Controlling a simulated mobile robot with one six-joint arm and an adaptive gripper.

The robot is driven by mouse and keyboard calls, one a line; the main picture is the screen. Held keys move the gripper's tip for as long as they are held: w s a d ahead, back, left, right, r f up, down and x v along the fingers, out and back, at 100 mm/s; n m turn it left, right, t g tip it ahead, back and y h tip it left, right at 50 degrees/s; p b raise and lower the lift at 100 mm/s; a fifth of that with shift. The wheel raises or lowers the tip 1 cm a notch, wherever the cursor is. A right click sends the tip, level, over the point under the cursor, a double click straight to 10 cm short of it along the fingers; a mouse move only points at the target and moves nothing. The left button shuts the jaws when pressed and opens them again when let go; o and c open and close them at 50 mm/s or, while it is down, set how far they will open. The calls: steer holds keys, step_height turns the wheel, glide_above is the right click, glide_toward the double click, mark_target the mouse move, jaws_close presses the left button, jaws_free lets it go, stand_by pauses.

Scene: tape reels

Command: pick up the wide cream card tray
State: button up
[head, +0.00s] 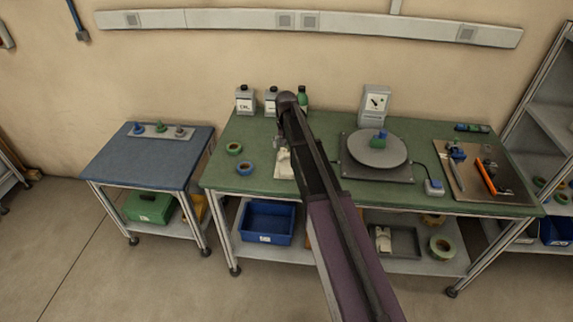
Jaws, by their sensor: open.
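A cream item (283,165), which looks like the card tray, lies on the green-topped bench (222,178) left of its middle. My arm crosses in front of it and hides its right side, so its full width cannot be told. My gripper (279,146) is small and partly hidden by my own arm. It is open, at the far edge of the cream item, and seems to hang just above it. Whether it touches the item cannot be told.
Two tape rolls (244,168) lie left of the cream item. Bottles (245,99) stand behind. A board with tools (487,178) is at the right end. A blue side table (150,160) stands left.

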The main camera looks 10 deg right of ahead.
mark_target(287, 171)
steer(key=shift+f+b, duration=3.95)
steer(key=shift+f, duration=0.15)
steer(key=shift+d+f+b, duration=0.1)
steer(key=shift+f+b, duration=2.5)
steer(key=c, duration=1.2)
